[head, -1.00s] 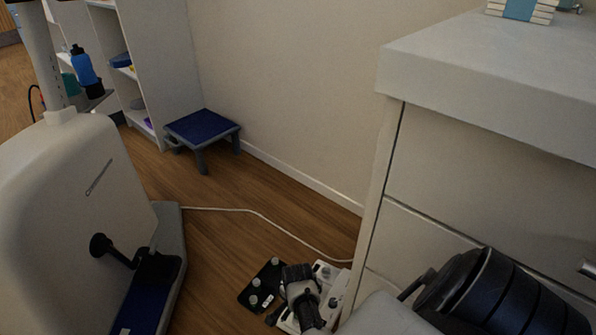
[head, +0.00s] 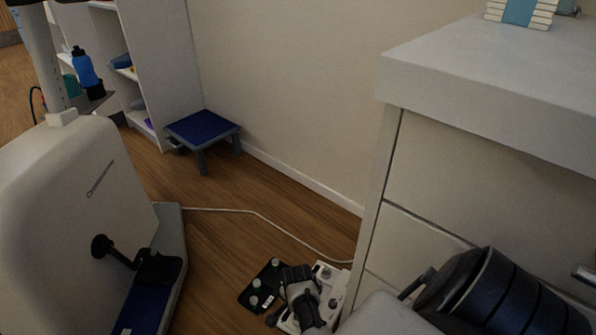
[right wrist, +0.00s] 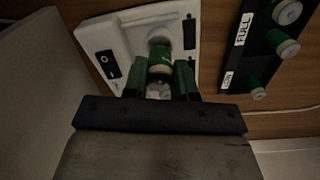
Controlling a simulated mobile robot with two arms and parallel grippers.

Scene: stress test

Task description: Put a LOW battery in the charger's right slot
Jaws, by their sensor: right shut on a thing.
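The white charger (head: 337,284) lies on the floor close to the drawer cabinet; it also shows in the right wrist view (right wrist: 104,38). My right gripper (right wrist: 160,76) is shut on a green battery with a pale end (right wrist: 160,60), over the charger. Whether the battery is seated in a slot is hidden. In the head view my right gripper (head: 303,297) covers part of the charger. A black tray (head: 250,293) beside it holds several batteries; the right wrist view shows the tray (right wrist: 252,55) with a FULL label and another small label. My left gripper is not in view.
A drawer cabinet (head: 440,170) stands close on the right. A white cable (head: 250,211) runs over the floor to the charger. A pale machine with a pedal (head: 60,220) stands at left, a blue-topped stool (head: 203,126) at the back.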

